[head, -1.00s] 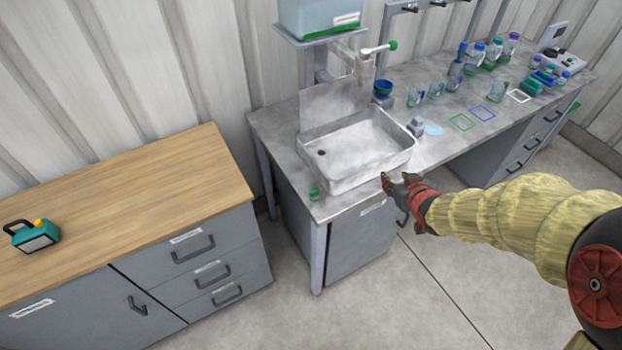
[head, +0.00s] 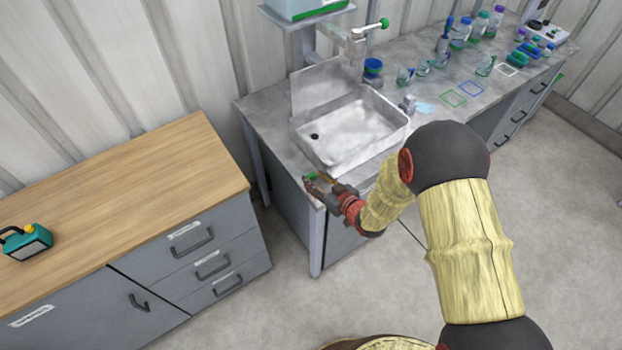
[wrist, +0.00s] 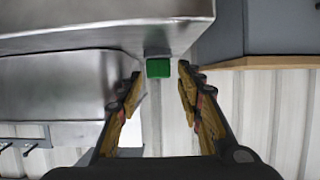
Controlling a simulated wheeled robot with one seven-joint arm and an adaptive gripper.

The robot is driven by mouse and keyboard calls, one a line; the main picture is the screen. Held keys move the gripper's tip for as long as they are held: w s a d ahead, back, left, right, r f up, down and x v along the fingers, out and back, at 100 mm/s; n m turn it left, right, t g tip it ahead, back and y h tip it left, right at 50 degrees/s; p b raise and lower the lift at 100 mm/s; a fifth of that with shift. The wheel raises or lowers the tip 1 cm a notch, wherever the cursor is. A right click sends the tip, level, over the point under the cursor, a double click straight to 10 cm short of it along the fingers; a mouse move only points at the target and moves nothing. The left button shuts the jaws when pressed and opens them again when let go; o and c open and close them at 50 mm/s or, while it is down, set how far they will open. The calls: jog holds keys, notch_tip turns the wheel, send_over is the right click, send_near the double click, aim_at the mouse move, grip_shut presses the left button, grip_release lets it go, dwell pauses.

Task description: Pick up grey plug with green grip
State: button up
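The plug's green grip (wrist: 158,68) shows in the wrist view between and just past my fingertips. A small grey part shows above it; the rest of the plug is hidden. In the head view the green grip (head: 310,177) is at the front left corner of the grey bench, beside the sink. My gripper (head: 317,182) is at that corner, partly covering the plug. In the wrist view my gripper (wrist: 159,76) is open, with one finger on each side of the green grip and gaps between.
The sink (head: 350,135) stands close behind my gripper. A tap (head: 372,30) with a green end rises behind it. Bottles and glassware (head: 465,38) stand farther right on the bench. A wooden-topped cabinet (head: 130,190) with a teal can (head: 27,243) is at left.

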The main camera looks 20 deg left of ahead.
aim_at(313, 176)
jog(key=x, duration=0.4)
jog(key=shift+d, duration=0.1)
jog(key=shift+r, duration=0.1)
jog(key=c, duration=0.3)
jog(key=c, duration=0.4)
jog(key=shift+c, duration=0.2)
